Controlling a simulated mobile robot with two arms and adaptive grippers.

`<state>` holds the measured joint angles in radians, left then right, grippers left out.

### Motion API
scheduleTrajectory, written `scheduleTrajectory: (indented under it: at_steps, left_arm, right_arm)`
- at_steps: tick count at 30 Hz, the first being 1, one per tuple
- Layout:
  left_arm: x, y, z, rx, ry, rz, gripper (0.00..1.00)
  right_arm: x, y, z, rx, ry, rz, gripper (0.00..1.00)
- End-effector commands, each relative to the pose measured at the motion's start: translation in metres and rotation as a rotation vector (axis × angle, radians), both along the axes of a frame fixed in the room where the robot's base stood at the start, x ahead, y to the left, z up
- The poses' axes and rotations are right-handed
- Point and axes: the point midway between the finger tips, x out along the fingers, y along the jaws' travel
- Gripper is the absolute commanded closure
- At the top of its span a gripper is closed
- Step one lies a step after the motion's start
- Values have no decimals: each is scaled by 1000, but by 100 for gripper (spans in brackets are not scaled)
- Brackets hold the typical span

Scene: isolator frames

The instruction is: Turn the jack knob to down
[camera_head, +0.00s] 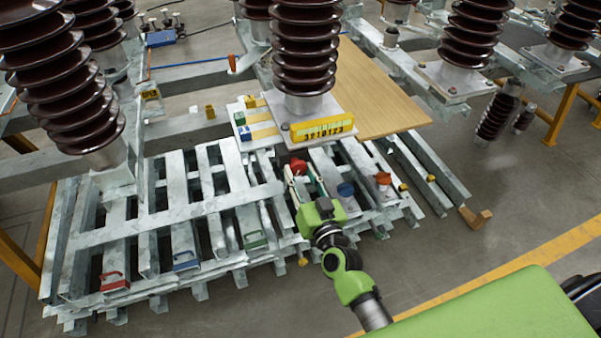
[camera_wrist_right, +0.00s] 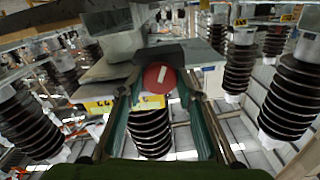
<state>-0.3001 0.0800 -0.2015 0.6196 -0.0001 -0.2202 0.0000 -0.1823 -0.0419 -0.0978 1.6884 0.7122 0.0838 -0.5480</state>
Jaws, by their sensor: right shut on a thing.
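A red round knob (camera_head: 299,165) sits at the rear edge of the slatted metal frame, below the middle insulator. In the wrist view the fingertips (camera_wrist_right: 161,88) flank the disc; the exact contact is hard to see. My left gripper is not in view.
A yellow label (camera_head: 322,128) is behind the knob. Brown ribbed insulators (camera_head: 303,50) rise close behind. A wooden board (camera_head: 375,95) lies to the right.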

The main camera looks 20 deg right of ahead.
Motion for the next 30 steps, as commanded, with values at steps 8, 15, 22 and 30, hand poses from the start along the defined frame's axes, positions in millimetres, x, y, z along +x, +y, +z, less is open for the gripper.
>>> scheduleTrajectory:
  at_steps: [8,15,22,30]
  left_arm:
    - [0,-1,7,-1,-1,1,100]
    - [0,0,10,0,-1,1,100]
    - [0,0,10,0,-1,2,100]
    - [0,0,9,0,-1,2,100]
  right_arm:
    - [0,1,1,258,10,1,89]
    - [0,1,1,487,17,1,89]
    - [0,1,1,706,24,0,89]
    - [0,1,1,961,32,0,89]
